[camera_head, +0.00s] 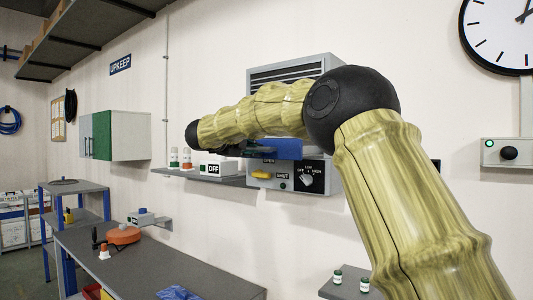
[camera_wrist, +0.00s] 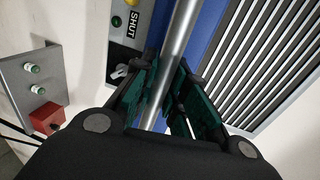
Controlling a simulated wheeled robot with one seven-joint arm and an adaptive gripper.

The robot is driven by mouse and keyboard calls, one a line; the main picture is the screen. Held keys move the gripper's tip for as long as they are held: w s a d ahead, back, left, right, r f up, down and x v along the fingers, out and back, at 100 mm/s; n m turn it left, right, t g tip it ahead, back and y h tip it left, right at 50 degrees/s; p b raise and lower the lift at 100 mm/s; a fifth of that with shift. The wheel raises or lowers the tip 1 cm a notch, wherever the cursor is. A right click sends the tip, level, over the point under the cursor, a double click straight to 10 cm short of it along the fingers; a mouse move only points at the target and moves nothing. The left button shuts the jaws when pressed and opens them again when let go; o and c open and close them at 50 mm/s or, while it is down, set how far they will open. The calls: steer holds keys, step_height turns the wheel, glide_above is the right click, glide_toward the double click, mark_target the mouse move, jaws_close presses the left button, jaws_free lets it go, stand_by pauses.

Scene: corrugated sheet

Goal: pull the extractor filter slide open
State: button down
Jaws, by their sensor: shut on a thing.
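The extractor is a grey wall unit (camera_head: 318,62) with a slatted grille, which also fills the right of the wrist view (camera_wrist: 262,65). Its blue filter slide (camera_head: 288,149) shows below the grille, and as a blue strip (camera_wrist: 206,38) in the wrist view. A round metal bar handle (camera_wrist: 180,38) runs along the blue slide. My gripper (camera_wrist: 168,85) has its dark green fingers on either side of this bar, shut on it. In the head view my arm hides most of the gripper and the handle. How far the slide is out I cannot tell.
Below the slide is a panel with a yellow part (camera_head: 262,175), a SHUT label and a dial (camera_head: 307,179). A shelf (camera_head: 200,175) with an OFF box (camera_head: 215,168) and small bottles is close at left. A workbench (camera_head: 150,265) stands below.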

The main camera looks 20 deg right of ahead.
steer(key=shift+w, duration=0.1)
steer(key=c, duration=1.4)
jaws_free()
steer(key=shift+d, duration=0.1)
steer(key=v, duration=1.2)
steer(key=shift+w, duration=0.1)
